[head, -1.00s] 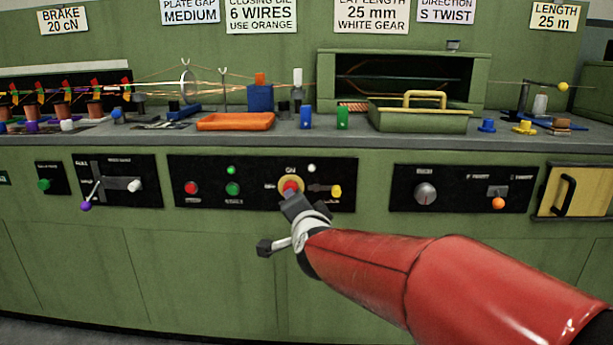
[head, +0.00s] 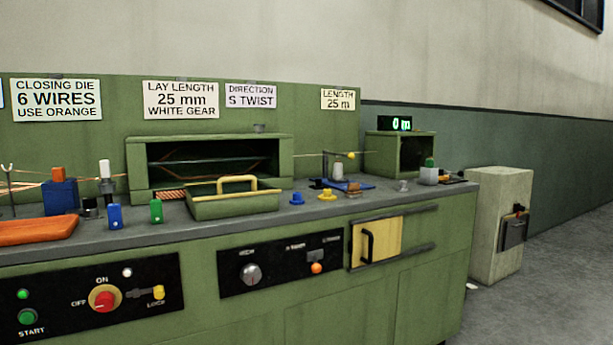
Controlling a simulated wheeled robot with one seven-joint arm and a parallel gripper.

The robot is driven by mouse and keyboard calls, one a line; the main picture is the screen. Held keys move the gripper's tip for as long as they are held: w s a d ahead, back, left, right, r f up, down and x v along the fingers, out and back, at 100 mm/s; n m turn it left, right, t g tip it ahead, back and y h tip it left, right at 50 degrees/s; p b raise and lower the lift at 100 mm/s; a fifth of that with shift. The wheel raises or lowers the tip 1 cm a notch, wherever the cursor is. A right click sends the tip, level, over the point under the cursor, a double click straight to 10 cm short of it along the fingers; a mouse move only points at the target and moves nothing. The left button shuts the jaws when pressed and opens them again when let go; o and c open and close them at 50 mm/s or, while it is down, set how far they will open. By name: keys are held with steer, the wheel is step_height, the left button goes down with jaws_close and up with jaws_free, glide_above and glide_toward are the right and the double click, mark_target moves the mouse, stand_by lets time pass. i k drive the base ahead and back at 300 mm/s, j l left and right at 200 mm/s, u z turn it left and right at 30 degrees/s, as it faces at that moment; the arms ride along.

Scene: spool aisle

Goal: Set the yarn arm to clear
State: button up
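A thin rod with a yellow ball end (head: 351,155) stands out sideways from an upright post on the bench, right of the green hood. It may be the yarn arm; no label on it can be read. The rod lies nearly level, with the ball at its right end. A small whitish piece (head: 338,173) stands below it. An orange-knobbed lever (head: 316,268) hangs down on the right black panel; its small labels are blurred. My gripper is not in view, so its state is hidden.
The bench top (head: 290,212) carries a green tray with a yellow handle (head: 238,204), blue and yellow knobbed pieces, and a green box with a lit display (head: 395,123). A yellow sliding door (head: 378,243) is on the front.

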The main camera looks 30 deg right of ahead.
mark_target(351, 156)
steer(key=i+l, duration=0.4)
steer(key=i+z, duration=0.1)
steer(key=z, duration=0.3)
steer(key=i+l+z, duration=0.1)
steer(key=z, duration=0.3)
steer(key=i+z, duration=0.1)
steer(key=z, duration=0.25)
steer(key=i+z, duration=0.1)
steer(key=z, duration=0.3)
